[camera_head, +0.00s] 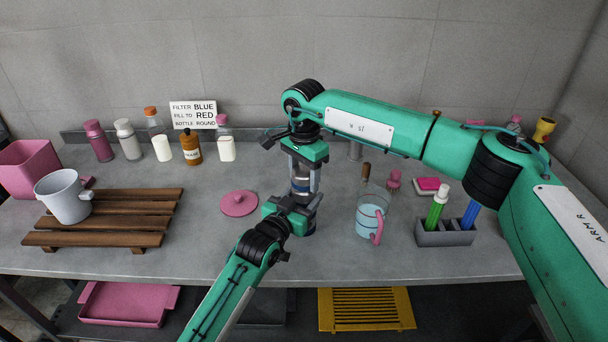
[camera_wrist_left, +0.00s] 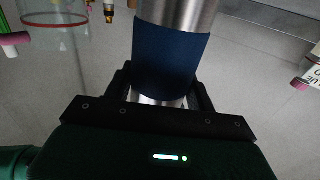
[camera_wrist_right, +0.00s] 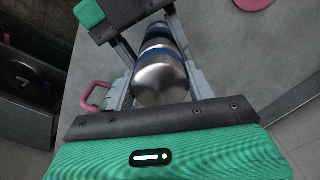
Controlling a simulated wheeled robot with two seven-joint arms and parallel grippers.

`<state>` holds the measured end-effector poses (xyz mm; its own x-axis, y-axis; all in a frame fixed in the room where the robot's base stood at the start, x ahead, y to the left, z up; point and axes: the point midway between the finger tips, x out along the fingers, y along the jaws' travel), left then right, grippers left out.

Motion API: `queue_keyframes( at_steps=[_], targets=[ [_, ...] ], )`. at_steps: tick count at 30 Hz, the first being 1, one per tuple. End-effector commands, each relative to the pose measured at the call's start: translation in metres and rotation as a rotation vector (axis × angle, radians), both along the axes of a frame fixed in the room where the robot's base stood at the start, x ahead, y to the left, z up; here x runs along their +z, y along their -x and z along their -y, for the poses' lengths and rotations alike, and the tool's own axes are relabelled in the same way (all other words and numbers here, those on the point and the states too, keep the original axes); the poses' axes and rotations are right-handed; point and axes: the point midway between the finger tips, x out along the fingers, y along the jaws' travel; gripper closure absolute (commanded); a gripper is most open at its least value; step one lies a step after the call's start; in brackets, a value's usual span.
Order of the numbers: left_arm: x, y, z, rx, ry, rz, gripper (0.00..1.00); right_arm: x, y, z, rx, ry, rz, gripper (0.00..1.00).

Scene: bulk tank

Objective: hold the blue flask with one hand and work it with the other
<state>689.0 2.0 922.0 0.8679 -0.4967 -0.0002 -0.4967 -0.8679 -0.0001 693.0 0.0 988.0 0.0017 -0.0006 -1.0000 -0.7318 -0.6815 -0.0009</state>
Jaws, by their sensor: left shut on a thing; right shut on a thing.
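The blue flask (camera_head: 301,184) stands upright near the middle of the bench. It has steel ends and a blue band, which fills the middle of the left wrist view (camera_wrist_left: 168,60). My left gripper (camera_head: 303,205) comes in low from the front and is shut on the flask's body. My right gripper (camera_head: 304,168) is above it, pointing down, and is shut on the flask's domed steel top (camera_wrist_right: 160,82). In the head view, the grippers hide much of the flask. I cannot tell whether its base touches the bench.
A pink-handled jug (camera_head: 368,217) of pale liquid stands close right of the flask. A pink lid (camera_head: 239,203) lies to the left. A slatted wooden rack (camera_head: 120,219) holds a grey bucket (camera_head: 63,195). Bottles line the back, including an amber one (camera_head: 191,148). A grey holder (camera_head: 445,234) stands right.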

Motion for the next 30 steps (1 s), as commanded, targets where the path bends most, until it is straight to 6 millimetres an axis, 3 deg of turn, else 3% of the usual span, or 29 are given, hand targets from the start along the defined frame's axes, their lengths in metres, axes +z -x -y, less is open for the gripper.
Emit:
queue_keyframes(
  at_steps=[30],
  targets=[
    [-0.0008, 0.0002, 0.0002, 0.000, 0.000, -0.001, 1.00, 0.0097, -0.0009, 0.0002, 0.035, 0.000, 0.003, 0.73]
  ],
)
